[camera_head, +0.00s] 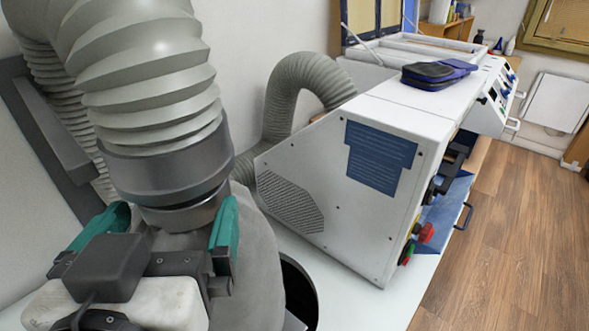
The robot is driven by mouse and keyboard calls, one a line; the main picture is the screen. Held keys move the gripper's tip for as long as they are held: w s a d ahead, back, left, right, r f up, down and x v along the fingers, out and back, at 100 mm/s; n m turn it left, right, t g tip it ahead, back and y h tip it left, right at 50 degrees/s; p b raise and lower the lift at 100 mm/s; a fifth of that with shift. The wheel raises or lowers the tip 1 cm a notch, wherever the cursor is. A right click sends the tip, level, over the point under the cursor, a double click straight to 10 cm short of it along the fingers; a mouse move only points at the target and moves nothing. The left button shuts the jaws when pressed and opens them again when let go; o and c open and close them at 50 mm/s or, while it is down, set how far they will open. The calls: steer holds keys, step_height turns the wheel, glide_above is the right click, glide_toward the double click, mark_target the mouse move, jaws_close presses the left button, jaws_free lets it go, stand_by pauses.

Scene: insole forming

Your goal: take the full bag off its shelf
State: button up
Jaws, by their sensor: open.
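A bulging grey bag-like body (256,262) stands at the lower left, below the dark grey collar (165,170) of a thick ribbed hose. I take it for the full bag, but cannot be sure. My gripper (176,214) is at the lower left in front of it. Its two teal fingers are spread wide, one to each side of the narrow part below the collar. Whether they touch the bag is not clear. Most of the bag's front is hidden behind my gripper, and no shelf under it can be made out.
A white machine (316,200) with red and green buttons stands right of the bag, on a white surface (350,300). A dark round opening (298,290) lies between them. A dark blue pouch (437,73) lies on the machine. The wooden floor (510,200) at right is clear.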

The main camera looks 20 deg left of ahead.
steer(key=shift+w+a+f, duration=0.1)
steer(key=shift+w+a, duration=0.1)
steer(key=shift+w, duration=0.25)
steer(key=c, duration=1.5)
steer(key=shift+c, duration=0.3)
